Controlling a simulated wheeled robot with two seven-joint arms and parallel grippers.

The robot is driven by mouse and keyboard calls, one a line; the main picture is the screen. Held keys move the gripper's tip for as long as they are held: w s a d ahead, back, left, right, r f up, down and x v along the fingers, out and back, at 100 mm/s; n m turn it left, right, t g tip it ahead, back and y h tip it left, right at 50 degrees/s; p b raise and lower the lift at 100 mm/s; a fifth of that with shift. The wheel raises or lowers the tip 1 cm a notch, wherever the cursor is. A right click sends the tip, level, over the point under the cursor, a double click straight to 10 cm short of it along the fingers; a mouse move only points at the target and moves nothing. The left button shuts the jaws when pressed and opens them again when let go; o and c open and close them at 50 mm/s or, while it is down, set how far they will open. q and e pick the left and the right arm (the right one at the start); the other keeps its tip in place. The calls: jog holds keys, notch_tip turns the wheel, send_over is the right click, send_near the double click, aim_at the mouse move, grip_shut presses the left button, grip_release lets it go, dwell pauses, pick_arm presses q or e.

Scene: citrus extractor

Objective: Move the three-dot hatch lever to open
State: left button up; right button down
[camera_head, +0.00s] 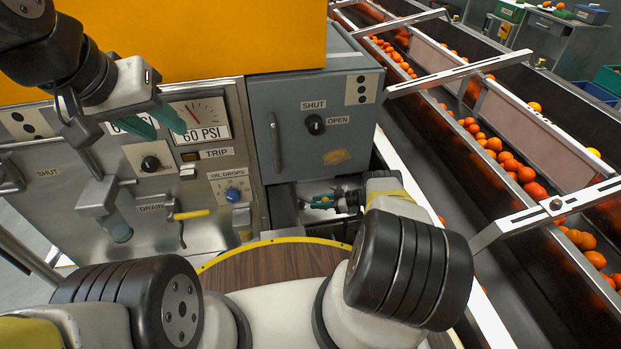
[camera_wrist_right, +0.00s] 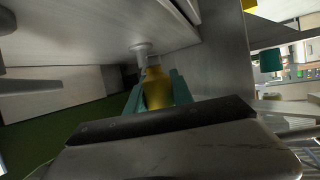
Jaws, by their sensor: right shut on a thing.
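My right gripper (camera_head: 322,202) is low beneath the grey cabinet (camera_head: 290,130), partly hidden by my arm. In the right wrist view, its teal fingers (camera_wrist_right: 157,88) are shut on a yellow grip (camera_wrist_right: 158,90), which joins a short metal stem (camera_wrist_right: 141,50) at a grey metal surface. I cannot tell from the frames whether this is the three-dot lever or how far it is turned. A dotted plate (camera_head: 361,89) is on the cabinet's upper right, with a black knob (camera_head: 315,124) between SHUT and OPEN labels. My left gripper (camera_head: 156,123) is open and empty before the panel.
A pressure gauge (camera_head: 200,119), an oil drops dial (camera_head: 233,194) and a yellow-handled drain lever (camera_head: 190,214) are on the left panel. A round wooden-topped surface (camera_head: 270,270) with a yellow rim lies in front. A conveyor (camera_head: 500,180) with oranges runs along the right.

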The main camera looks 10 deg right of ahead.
jog(key=shift+w+d+r, duration=0.1)
jog(key=shift+w+d, duration=0.05)
jog(key=c, duration=1.1)
grip_release()
